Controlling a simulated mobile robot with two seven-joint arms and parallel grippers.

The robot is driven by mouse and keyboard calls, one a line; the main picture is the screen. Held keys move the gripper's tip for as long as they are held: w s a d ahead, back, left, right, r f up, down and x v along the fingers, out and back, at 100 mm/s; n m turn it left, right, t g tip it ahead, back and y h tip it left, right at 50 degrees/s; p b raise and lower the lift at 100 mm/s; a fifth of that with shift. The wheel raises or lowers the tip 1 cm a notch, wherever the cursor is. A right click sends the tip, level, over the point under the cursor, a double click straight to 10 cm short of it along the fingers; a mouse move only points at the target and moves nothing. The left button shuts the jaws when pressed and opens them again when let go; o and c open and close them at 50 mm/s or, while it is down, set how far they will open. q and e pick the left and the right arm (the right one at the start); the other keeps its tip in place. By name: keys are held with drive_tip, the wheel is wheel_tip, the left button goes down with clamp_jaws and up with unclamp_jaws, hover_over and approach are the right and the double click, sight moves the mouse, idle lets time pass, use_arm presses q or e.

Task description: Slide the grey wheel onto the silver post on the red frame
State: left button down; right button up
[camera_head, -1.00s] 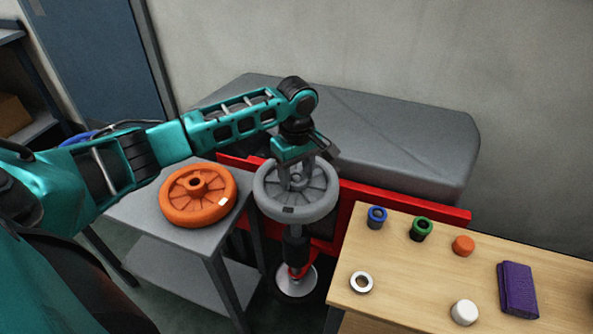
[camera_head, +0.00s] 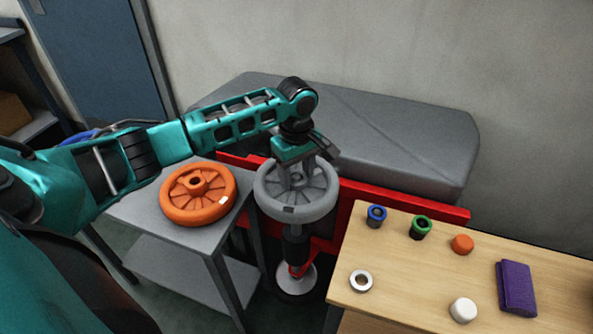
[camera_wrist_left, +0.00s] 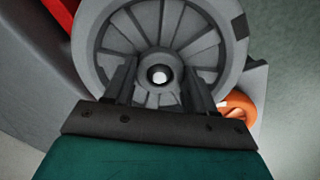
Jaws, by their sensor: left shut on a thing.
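The grey wheel (camera_head: 322,205) is spoked and lies about level above the red frame (camera_head: 405,201). My left gripper (camera_head: 297,182) reaches down from above and is shut on the wheel's hub. The left wrist view shows the wheel (camera_wrist_left: 235,28) beyond the fingers (camera_wrist_left: 158,90), with a bright round spot in its bore. My right gripper is not in view.
An orange wheel (camera_head: 180,205) lies on the grey side table (camera_head: 205,243) at left. The wooden table (camera_head: 400,280) at right holds several caps, a metal ring (camera_head: 361,281) and a purple pouch (camera_head: 517,288). A large grey body (camera_head: 400,140) stands behind the frame.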

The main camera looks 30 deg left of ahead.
use_arm(q)
drive_tip(key=shift+f+p, duration=0.15)
drive_tip(key=shift+p, duration=0.5)
idle(1.1)
drive_tip(key=shift+f, duration=0.65)
idle(2.0)
drive_tip(key=c, duration=0.5)
unclamp_jaws()
drive_tip(key=shift+c, duration=0.2)
drive_tip(key=shift+o, duration=1.3)
drive_tip(key=shift+s+f, duration=0.1)
drive_tip(key=shift+f, duration=0.05)
drive_tip(key=shift+r, duration=0.4)
drive_tip(key=shift+r, duration=1.15)
drive_tip(key=shift+r, duration=0.15)
